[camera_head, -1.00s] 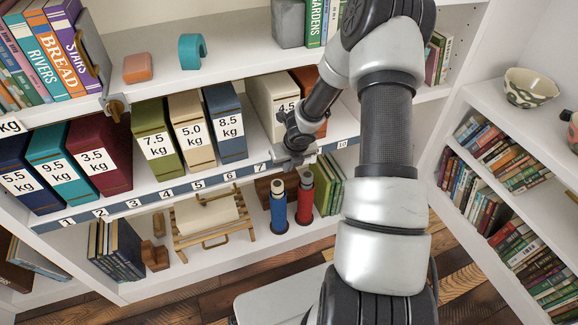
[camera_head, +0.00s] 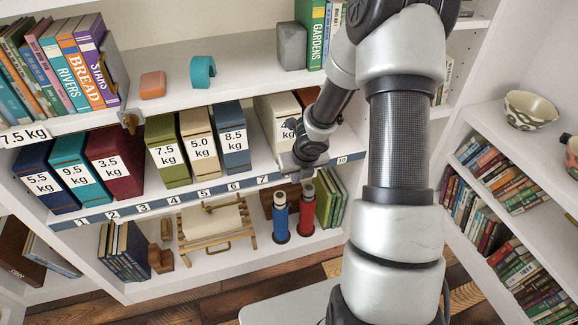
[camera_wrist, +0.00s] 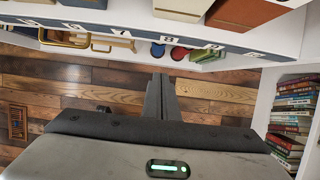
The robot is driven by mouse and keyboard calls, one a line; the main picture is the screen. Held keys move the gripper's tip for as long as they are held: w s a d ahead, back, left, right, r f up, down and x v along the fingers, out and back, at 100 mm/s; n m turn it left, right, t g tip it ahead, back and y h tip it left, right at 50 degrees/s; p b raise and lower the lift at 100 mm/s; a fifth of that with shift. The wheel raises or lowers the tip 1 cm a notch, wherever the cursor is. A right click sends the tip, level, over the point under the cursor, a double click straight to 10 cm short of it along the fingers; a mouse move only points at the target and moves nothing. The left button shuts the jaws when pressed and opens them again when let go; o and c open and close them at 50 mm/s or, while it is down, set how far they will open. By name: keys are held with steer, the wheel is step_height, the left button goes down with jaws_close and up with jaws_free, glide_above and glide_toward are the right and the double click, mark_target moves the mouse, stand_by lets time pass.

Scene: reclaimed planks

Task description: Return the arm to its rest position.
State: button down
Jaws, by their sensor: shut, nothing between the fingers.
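My gripper (camera_head: 297,172) is in front of the numbered shelf edge (camera_head: 222,190), to the right of the 7 label in the head view. My arm reaches down to it from the upper right. In the wrist view my gripper (camera_wrist: 161,80) shows its two dark fingers together with nothing between them. They point toward the shelf edge, with the plank floor (camera_wrist: 60,85) behind them. The gripper touches no box that I can see.
Weighted boxes stand on the middle shelf, such as the blue 8.5 kg box (camera_head: 232,135) and a cream box (camera_head: 272,118) partly behind my arm. A blue bottle (camera_head: 280,215) and a red bottle (camera_head: 306,205) stand below. A bookcase (camera_head: 520,190) is at right.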

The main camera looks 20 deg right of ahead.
steer(key=s+d+r+m+h, duration=0.1)
steer(key=s+r+m+h, duration=0.1)
steer(key=r+m, duration=0.5)
steer(key=s+d+r+m+t+h, duration=0.1)
steer(key=s+r+m, duration=0.2)
steer(key=r+m, duration=0.5)
steer(key=s+d+r+m+h, duration=0.2)
steer(key=r+m, duration=0.2)
steer(key=r, duration=0.6)
steer(key=s+a+r+m+y, duration=0.35)
steer(key=s+a+m, duration=0.25)
steer(key=s+m, duration=0.3)
steer(key=s+a+r+m+y, duration=0.2)
steer(key=s+a+r+m, duration=0.3)
steer(key=s+a+m, duration=0.3)
step_height(320, 180, up, 16)
steer(key=d+p, duration=0.1)
steer(key=p, duration=1.5)
steer(key=shift+s+d+p, duration=0.25)
steer(key=shift+d+p, duration=0.05)
steer(key=shift+d, duration=0.1)
steer(key=shift+h, duration=0.25)
